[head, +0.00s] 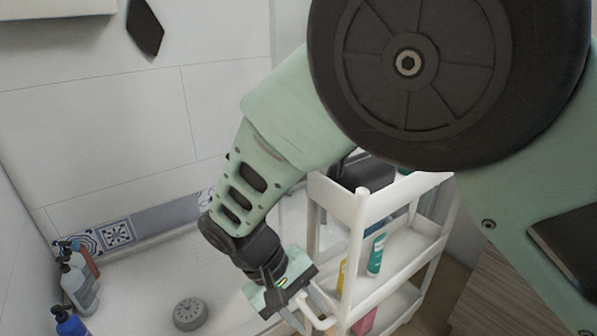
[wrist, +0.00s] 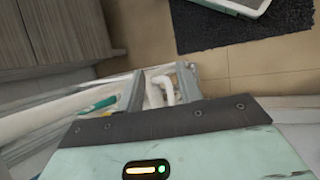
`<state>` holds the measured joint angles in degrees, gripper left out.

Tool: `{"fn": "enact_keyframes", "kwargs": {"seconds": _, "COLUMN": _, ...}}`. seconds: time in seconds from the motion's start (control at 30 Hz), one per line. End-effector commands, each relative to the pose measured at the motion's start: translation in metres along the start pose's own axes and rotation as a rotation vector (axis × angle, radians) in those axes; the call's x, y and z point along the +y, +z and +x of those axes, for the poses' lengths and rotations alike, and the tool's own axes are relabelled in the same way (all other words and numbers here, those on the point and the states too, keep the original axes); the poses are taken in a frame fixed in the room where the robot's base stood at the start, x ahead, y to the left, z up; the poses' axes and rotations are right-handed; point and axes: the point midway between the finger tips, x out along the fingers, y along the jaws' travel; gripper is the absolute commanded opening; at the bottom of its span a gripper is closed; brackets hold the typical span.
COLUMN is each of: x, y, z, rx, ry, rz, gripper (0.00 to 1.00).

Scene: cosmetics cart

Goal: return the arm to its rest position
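My arm reaches down in the head view, with its pale green links across the middle and right. My gripper (head: 309,310) is low at the bottom centre, beside the left side of the white cart (head: 362,225). In the wrist view, the two grey fingers of my gripper (wrist: 162,84) stand apart. A white curved piece (wrist: 168,92) shows between or beyond them; I cannot tell whether they touch it. It also shows near the fingertips in the head view (head: 318,318).
The cart's shelves hold a green bottle (head: 376,255), a yellow item (head: 342,275) and a pink item (head: 365,322). Several bottles (head: 80,285) stand at the far left by the white shower tray. A dark mat (wrist: 245,25) lies on the tiled floor. Grey cabinets (wrist: 60,35) stand close by.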

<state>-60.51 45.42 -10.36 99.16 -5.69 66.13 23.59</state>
Motion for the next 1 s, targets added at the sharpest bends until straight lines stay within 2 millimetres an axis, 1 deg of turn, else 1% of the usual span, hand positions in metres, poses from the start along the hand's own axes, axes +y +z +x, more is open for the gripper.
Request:
{"fn": "enact_keyframes", "kwargs": {"seconds": 0.03, "x": 0.011, "y": 0.014, "z": -0.008, "rx": 0.012, "ry": -0.072, "rz": -0.011, "gripper": 0.36}}
{"fn": "enact_keyframes", "kwargs": {"seconds": 0.27, "x": 0.04, "y": 0.081, "z": -0.033, "rx": 0.132, "ry": -0.317, "rz": -0.079, "gripper": 0.36}}
{"fn": "enact_keyframes", "kwargs": {"seconds": 0.3, "x": 0.045, "y": 0.093, "z": -0.036, "rx": 0.16, "ry": -0.345, "rz": -0.089, "gripper": 0.36}}
{"fn": "enact_keyframes", "kwargs": {"seconds": 0.4, "x": 0.055, "y": 0.122, "z": -0.039, "rx": 0.235, "ry": -0.397, "rz": -0.107, "gripper": 0.36}}
{"fn": "enact_keyframes", "kwargs": {"seconds": 0.5, "x": 0.063, "y": 0.145, "z": -0.038, "rx": 0.301, "ry": -0.422, "rz": -0.117, "gripper": 0.36}}
{"fn": "enact_keyframes", "kwargs": {"seconds": 0.7, "x": 0.074, "y": 0.18, "z": -0.029, "rx": 0.405, "ry": -0.425, "rz": -0.123, "gripper": 0.36}}
{"fn": "enact_keyframes", "kwargs": {"seconds": 0.87, "x": 0.081, "y": 0.202, "z": -0.017, "rx": 0.475, "ry": -0.403, "rz": -0.116, "gripper": 0.36}}
{"fn": "enact_keyframes", "kwargs": {"seconds": 0.9, "x": 0.086, "y": 0.205, "z": -0.033, "rx": 0.469, "ry": -0.408, "rz": -0.121, "gripper": 0.36}}
{"fn": "enact_keyframes", "kwargs": {"seconds": 1.0, "x": 0.093, "y": 0.213, "z": -0.049, "rx": 0.467, "ry": -0.408, "rz": -0.122, "gripper": 0.36}}
